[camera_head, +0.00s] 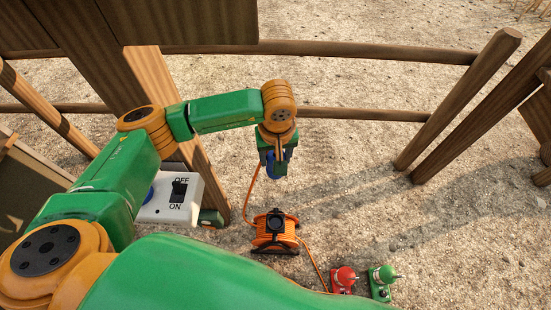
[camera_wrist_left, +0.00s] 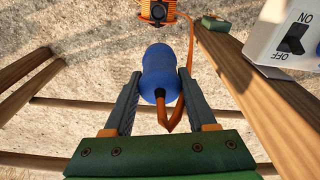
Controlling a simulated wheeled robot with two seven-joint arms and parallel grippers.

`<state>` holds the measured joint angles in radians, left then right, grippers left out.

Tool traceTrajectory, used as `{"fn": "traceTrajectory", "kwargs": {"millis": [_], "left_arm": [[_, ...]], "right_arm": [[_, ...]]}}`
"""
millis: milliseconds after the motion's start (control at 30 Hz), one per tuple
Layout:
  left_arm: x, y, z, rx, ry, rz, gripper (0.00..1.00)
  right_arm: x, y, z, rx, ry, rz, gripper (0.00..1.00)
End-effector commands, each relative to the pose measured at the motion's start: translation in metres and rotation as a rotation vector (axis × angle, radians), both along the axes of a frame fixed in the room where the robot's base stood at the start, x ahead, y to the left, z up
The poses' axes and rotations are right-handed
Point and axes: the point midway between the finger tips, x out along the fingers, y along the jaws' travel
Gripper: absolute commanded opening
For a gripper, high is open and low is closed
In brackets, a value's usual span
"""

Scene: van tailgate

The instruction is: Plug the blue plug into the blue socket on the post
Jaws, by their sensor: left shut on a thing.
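My left gripper (camera_head: 276,158) is shut on the blue plug (camera_head: 281,169), in the air to the right of the post. In the left wrist view the plug (camera_wrist_left: 159,66) sits between the two grey fingers of my left gripper (camera_wrist_left: 160,76), with its orange cable (camera_wrist_left: 174,123) at the near end. The post (camera_head: 203,160) carries a white switch box (camera_head: 183,211) marked OFF and ON. The blue socket (camera_head: 149,193) shows as a sliver, mostly hidden behind my left arm. My right gripper is not in view.
An orange cable reel (camera_head: 275,230) stands on the sandy ground below the plug, its cable running up to it. A red device (camera_head: 343,278) and a green device (camera_head: 381,280) stand at lower right. Wooden rails (camera_head: 370,115) run behind. Open ground lies right of the plug.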

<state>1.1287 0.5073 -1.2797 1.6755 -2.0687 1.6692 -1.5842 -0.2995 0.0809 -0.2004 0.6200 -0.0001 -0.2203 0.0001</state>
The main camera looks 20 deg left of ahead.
Motion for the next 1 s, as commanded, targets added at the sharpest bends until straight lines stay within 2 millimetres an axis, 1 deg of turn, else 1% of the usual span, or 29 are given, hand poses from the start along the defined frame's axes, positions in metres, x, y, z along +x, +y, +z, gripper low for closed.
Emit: {"fn": "traceTrajectory", "kwargs": {"millis": [33,67,367,433,667,1000], "left_arm": [[0.000,0.000,0.008,0.000,-0.001,0.000,0.00],[0.000,0.000,0.009,0.000,-0.001,0.000,0.00],[-0.001,0.002,0.007,0.000,0.000,0.000,0.00],[-0.004,0.011,0.007,0.001,0.000,0.002,0.00],[-0.024,0.053,0.006,0.002,0.001,0.002,0.00],[-0.052,0.114,0.004,0.003,0.000,0.004,0.00]], "right_arm": [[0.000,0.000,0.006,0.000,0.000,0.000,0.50],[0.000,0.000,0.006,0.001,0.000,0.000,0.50],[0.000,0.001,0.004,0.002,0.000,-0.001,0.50],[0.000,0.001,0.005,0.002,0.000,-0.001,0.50],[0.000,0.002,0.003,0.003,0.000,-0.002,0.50],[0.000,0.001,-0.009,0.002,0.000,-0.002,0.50]]}}
